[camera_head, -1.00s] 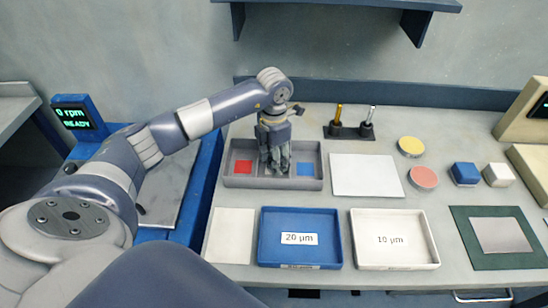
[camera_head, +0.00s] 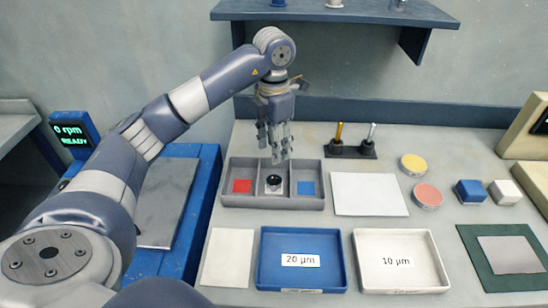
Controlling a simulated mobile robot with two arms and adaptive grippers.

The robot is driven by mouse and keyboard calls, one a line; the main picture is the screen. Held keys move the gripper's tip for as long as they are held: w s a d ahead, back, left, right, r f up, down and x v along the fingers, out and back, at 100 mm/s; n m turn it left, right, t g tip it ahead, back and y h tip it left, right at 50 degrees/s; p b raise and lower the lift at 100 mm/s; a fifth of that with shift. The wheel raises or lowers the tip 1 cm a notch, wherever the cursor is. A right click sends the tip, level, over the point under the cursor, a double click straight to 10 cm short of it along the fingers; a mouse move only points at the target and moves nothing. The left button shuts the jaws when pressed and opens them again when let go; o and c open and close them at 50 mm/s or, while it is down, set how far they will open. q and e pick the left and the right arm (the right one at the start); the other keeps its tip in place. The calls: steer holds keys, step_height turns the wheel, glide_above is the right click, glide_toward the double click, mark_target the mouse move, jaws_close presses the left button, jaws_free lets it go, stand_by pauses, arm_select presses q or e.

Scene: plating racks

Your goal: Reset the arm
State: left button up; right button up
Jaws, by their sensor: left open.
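My left arm comes in from the left, and its gripper (camera_head: 275,143) hangs pointing down above the back of a grey divided tray (camera_head: 272,202). The gripper is open and empty, apart from the things in the tray. The tray has a red patch (camera_head: 242,186) in its left compartment and a blue patch (camera_head: 306,188) in its right one. A small light block with a dark round top (camera_head: 274,184) sits in the middle compartment. My right gripper is not in view.
In front stand a blue tray marked 20 µm (camera_head: 301,278) and a white tray marked 10 µm (camera_head: 398,279). A white plate (camera_head: 368,194), yellow disc (camera_head: 413,163), red disc (camera_head: 427,191) and two small blocks lie right. A blue shelf (camera_head: 335,16) hangs above the back.

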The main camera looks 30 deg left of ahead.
arm_select(q)
steer(key=shift+r, duration=0.25)
stand_by(0.3)
steer(key=shift+r, duration=0.1)
